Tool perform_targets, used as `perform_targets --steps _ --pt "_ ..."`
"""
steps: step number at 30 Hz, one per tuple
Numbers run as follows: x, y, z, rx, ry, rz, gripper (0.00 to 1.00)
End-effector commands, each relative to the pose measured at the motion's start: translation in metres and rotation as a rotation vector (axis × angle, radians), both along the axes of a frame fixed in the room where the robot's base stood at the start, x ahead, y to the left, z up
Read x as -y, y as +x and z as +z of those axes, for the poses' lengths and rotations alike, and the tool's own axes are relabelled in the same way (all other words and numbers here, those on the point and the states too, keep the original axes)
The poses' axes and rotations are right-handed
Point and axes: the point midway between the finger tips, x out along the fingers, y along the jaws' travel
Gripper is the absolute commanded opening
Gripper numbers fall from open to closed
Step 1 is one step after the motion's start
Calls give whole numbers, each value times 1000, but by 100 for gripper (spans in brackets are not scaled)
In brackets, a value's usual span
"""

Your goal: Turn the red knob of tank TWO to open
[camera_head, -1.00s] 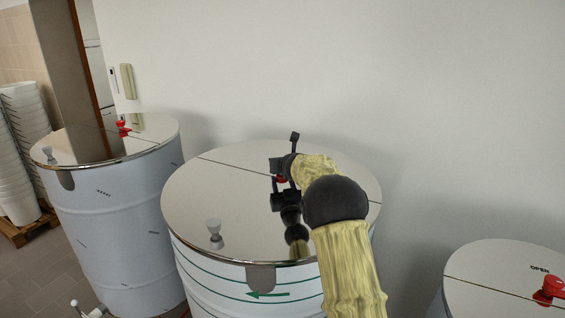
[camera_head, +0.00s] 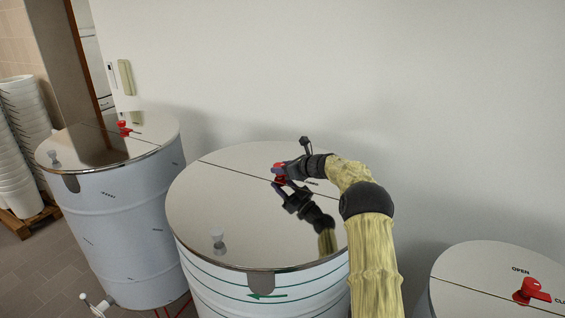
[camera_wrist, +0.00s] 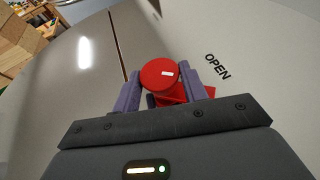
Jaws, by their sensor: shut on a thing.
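The red knob (camera_head: 279,169) stands on the steel lid of the middle tank (camera_head: 226,185). I cannot read a tank number in these frames. My gripper (camera_head: 283,170) is shut on the knob, coming from the right. In the wrist view the knob's round red top (camera_wrist: 162,73) sits between my two purple-grey fingers (camera_wrist: 166,88). Its red pointer (camera_wrist: 192,92) sticks out to the right beneath the right finger, below the word OPEN (camera_wrist: 217,66). The pointer is partly hidden by my finger and gripper body.
A small grey-white knob (camera_head: 217,240) stands at the lid's front left. Another tank (camera_head: 120,225) with a red knob (camera_head: 123,127) is at the left. A third tank (camera_head: 500,262) at the right has a red knob (camera_head: 531,290) with an OPEN label. A wall stands behind.

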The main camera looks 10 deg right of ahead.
Motion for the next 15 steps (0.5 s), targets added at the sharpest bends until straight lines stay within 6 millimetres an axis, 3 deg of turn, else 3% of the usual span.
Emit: perform_targets --steps 15 --pt "2 2 3 6 2 143 20"
